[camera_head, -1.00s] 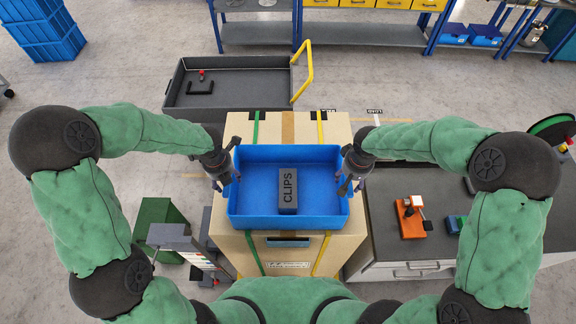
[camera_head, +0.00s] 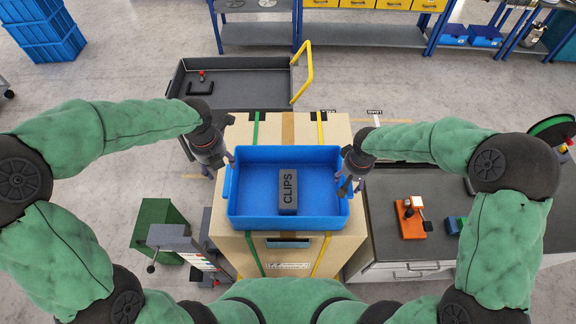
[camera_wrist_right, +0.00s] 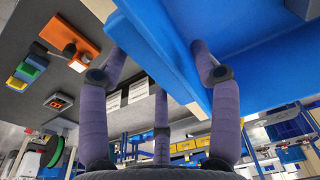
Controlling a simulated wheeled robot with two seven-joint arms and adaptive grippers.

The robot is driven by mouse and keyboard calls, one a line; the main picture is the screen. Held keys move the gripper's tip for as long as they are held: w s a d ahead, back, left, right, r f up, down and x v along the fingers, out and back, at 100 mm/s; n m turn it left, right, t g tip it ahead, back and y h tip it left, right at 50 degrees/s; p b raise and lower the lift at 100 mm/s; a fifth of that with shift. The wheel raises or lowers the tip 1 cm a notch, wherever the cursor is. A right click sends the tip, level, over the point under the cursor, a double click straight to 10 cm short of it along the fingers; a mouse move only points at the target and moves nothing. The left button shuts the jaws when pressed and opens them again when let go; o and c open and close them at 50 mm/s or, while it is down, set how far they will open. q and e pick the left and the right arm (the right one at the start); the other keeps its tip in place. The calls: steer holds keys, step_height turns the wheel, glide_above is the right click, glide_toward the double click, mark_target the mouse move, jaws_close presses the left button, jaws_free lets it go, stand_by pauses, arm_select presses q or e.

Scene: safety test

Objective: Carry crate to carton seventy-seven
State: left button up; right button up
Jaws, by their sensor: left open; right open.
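The blue crate (camera_head: 250,222) sits on top of a tall cardboard carton (camera_head: 270,130) with green and yellow straps; the carton's label is too small to read. A dark grey box marked CLIPS (camera_head: 288,205) stands inside the crate. My left gripper (camera_head: 220,166) is open and empty, just outside and above the crate's left wall. My right gripper (camera_head: 349,184) is open at the crate's right wall. In the right wrist view its fingers (camera_wrist_right: 160,60) lie on either side of the blue crate wall (camera_wrist_right: 172,45), not closed on it.
A grey cart (camera_head: 235,88) with a yellow handle stands behind the carton. A grey-topped bench (camera_head: 395,255) with an orange device (camera_head: 411,218) is at the right. Blue crates (camera_head: 45,35) are stacked far left.

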step_height(320, 180, up, 12)
steer(key=s, duration=0.1)
steer(key=shift+s, duration=0.2)
stand_by(0.3)
steer(key=shift+f, duration=0.1)
stand_by(0.4)
